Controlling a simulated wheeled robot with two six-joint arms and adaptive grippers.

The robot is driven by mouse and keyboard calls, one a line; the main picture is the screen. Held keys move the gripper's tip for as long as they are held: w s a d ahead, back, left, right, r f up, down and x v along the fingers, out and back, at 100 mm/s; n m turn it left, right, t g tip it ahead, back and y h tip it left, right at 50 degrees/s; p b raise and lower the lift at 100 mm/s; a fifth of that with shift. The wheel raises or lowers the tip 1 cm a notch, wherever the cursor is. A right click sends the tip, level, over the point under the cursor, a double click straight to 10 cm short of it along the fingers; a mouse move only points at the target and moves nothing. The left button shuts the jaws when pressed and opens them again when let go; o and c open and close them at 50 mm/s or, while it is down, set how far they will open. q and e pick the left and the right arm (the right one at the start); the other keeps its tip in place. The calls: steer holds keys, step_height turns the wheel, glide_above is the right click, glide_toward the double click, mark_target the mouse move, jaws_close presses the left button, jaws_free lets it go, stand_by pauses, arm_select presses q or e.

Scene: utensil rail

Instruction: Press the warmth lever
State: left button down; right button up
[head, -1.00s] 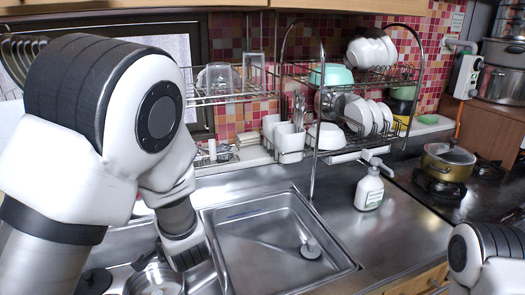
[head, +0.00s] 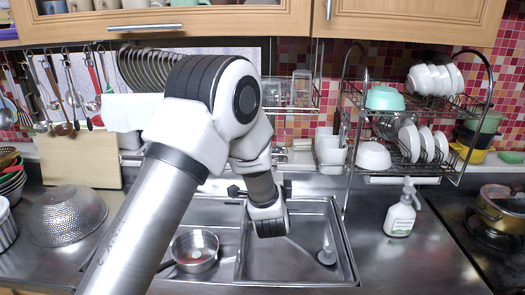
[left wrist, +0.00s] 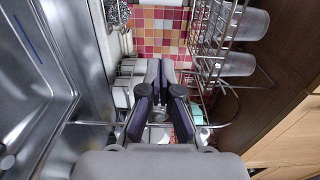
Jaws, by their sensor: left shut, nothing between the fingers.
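My left arm crosses the middle of the head view, and its wrist end hangs above the sink. My left gripper (head: 268,223) is above the back middle of the sink; its fingertips are hard to make out there. In the left wrist view, the two dark fingers of the left gripper (left wrist: 160,72) are together, with nothing between them. I cannot pick out the warmth lever in either view. A small dark fitting (head: 236,191) shows just left of the wrist, but I cannot tell what it is. My right gripper is not in view.
The steel sink (head: 345,250) holds a small pot (head: 196,252) in its left basin. A dish rack (head: 350,130) stands at the back right, with a soap bottle (head: 401,212) before it. A colander (head: 67,216) lies left. Utensils (head: 70,90) hang at upper left.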

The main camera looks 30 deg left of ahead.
arm_select(q)
steer(key=w+a+p, duration=0.4)
steer(key=w+a, duration=0.1)
steer(key=a, duration=0.2)
steer(key=shift+w+r+p, duration=0.15)
steer(key=shift+p, duration=0.15)
steer(key=shift+w, duration=0.15)
